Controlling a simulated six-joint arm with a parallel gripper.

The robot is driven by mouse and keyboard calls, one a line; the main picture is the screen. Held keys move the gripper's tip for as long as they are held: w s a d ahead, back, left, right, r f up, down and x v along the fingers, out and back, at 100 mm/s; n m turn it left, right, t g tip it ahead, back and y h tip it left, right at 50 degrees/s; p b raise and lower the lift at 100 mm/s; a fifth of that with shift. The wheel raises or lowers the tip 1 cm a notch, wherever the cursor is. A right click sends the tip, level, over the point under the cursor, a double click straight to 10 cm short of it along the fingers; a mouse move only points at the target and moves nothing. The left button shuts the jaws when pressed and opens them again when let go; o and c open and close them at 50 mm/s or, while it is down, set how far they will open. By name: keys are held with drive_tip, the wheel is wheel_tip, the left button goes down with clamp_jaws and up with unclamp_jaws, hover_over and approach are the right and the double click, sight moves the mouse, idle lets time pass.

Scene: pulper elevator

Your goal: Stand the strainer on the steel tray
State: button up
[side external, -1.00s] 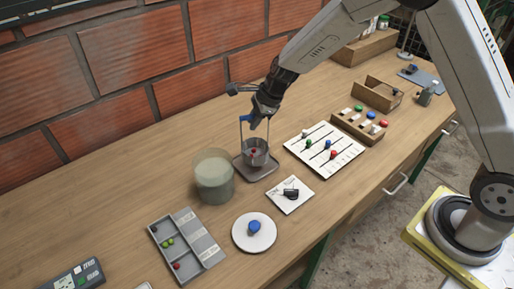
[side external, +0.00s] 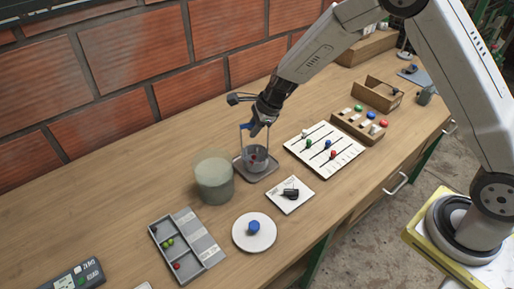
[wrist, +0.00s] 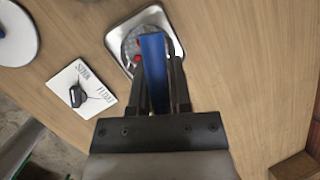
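The strainer (side external: 256,160) is a grey cup with a tall thin bail and a blue grip bar. It is upright at the steel tray (side external: 272,166), with its base at or very near the tray surface. Small red pieces show inside it. My gripper (side external: 256,131) is at the top of the bail. In the wrist view the blue bar (wrist: 154,66) lies between the two fingers, which appear shut on it. The bar and fingers hide part of the strainer cup (wrist: 130,46). The tray's pale rim (wrist: 152,13) shows around the cup.
A cloudy greenish jar (side external: 214,180) stands close left of the tray. A white card with a black object (side external: 290,194) lies in front, and a white slider board (side external: 325,150) lies right. A round white plate with a blue knob (side external: 254,232) and a grey sorting box (side external: 187,245) are nearer.

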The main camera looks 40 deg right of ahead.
drive_tip(key=o, duration=0.4)
drive_tip(key=shift+o, duration=0.2)
drive_tip(key=shift+r, duration=0.2)
drive_tip(key=v, duration=0.7)
drive_tip(key=shift+r, duration=0.25)
drive_tip(key=shift+s+d, duration=0.1)
drive_tip(key=shift+s, duration=0.05)
drive_tip(key=s+d+n+h, duration=0.1)
drive_tip(key=s+d+n, duration=0.1)
drive_tip(key=s+n, duration=0.9)
drive_tip(key=s+d+n+g+h, duration=0.1)
drive_tip(key=s+d+n+h, duration=0.1)
drive_tip(key=s+n, duration=0.8)
drive_tip(key=shift+s+d+r+n, duration=0.4)
drive_tip(key=shift+d+r+n, duration=0.05)
drive_tip(key=shift+n, duration=0.05)
